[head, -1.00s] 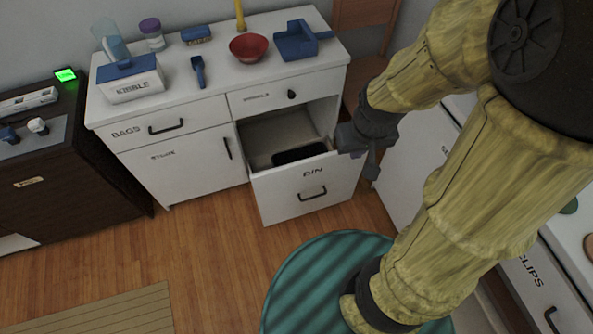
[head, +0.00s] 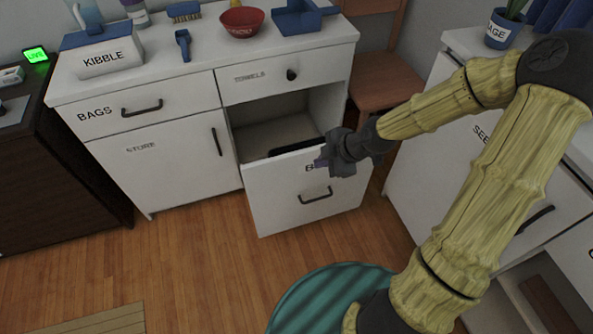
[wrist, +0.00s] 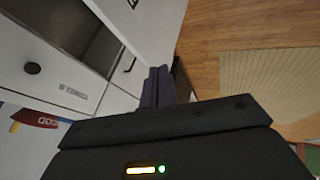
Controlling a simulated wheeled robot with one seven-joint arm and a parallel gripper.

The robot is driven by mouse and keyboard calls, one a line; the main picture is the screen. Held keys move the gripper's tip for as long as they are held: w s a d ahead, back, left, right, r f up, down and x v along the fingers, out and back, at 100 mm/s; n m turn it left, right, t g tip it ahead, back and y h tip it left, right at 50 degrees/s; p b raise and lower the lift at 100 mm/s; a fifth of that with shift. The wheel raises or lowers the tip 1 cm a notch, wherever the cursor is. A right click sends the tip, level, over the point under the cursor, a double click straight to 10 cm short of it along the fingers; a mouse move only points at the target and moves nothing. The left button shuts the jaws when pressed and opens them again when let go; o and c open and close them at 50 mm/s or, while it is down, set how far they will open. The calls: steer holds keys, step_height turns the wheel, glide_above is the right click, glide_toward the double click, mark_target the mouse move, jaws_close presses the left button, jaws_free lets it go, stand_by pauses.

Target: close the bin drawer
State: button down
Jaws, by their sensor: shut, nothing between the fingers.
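The bin drawer (head: 283,203) is the white lower-right drawer of the white cabinet. It stands pulled out, with its open top and a dark item (head: 297,147) inside showing. Its dark handle (head: 316,195) is on the front. My gripper (head: 322,164) is shut and empty, at the upper right of the drawer front, covering part of the BIN label. Whether it touches the front I cannot tell.
The drawer above (head: 284,78) and the store door (head: 165,160) are shut. A wooden chair (head: 392,85) stands right of the cabinet, and another white cabinet (head: 462,150) is further right. The wood floor (head: 200,250) before the drawer is clear.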

steer(key=shift+w+a+f+n, duration=0.15)
steer(key=shift+w+n, duration=0.1)
steer(key=shift+n, duration=0.05)
steer(key=b, duration=0.5)
glide_toward(288, 162)
step_height(288, 162, down, 4)
steer(key=s+a, duration=0.1)
steer(key=s, duration=0.2)
steer(key=w, duration=0.2)
steer(key=w+a, duration=0.1)
steer(key=w, duration=0.1)
steer(key=shift+w+a+b, duration=0.15)
steer(key=shift+w+b, duration=0.05)
steer(key=shift+b, duration=0.15)
